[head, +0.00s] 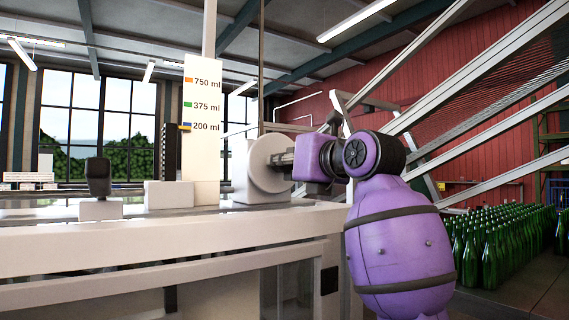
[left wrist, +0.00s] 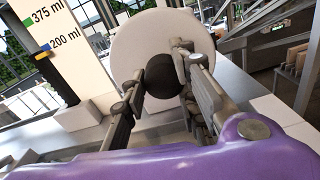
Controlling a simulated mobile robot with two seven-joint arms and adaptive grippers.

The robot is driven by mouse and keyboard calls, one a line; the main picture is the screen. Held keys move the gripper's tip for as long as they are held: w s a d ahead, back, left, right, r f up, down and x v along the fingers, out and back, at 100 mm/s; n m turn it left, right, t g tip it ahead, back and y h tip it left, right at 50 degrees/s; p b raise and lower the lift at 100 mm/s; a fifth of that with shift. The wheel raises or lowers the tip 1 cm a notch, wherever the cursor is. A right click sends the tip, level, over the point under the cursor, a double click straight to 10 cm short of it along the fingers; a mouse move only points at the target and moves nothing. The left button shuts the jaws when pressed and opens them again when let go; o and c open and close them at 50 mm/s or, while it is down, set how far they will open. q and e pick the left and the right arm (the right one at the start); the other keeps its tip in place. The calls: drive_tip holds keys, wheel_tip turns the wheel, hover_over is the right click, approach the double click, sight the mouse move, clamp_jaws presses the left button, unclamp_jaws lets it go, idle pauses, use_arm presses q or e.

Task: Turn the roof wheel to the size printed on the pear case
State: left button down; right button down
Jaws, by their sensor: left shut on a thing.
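The roof wheel (head: 266,185) is a pale upright disc on a white housing on the machine top; its face fills the upper middle of the left wrist view (left wrist: 122,45). A dark round knob (left wrist: 163,77) sticks out of it. My left gripper (head: 277,160) is at the wheel, its two fingers (left wrist: 160,70) shut on the knob from both sides. A white scale board (head: 203,158) reads 750 ml in orange, 375 ml in green and 200 ml in blue. A yellow pointer (head: 184,127) stands at the 200 ml mark. No pear case or right gripper shows.
Sloping pale beams (head: 470,165) rise at right. Many green bottles (head: 490,250) stand on the floor behind my arm.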

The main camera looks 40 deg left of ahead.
use_arm(q)
drive_tip(key=shift+s+a+f+n, duration=0.1)
drive_tip(key=shift+n, duration=0.5)
drive_tip(key=shift+s+f+n, duration=0.1)
drive_tip(key=shift+n, duration=0.5)
drive_tip(key=shift+w+n, duration=0.1)
drive_tip(key=shift+n, duration=0.2)
use_arm(e)
drive_tip(key=shift+a, duration=0.35)
use_arm(q)
drive_tip(key=c, duration=1.7)
unclamp_jaws()
drive_tip(key=shift+c, duration=0.2)
drive_tip(key=shift+o, duration=1.1)
drive_tip(key=shift+s, duration=0.25)
use_arm(e)
drive_tip(key=shift+s, duration=0.1)
use_arm(q)
drive_tip(key=shift+w, duration=0.2)
drive_tip(key=v, duration=1.2)
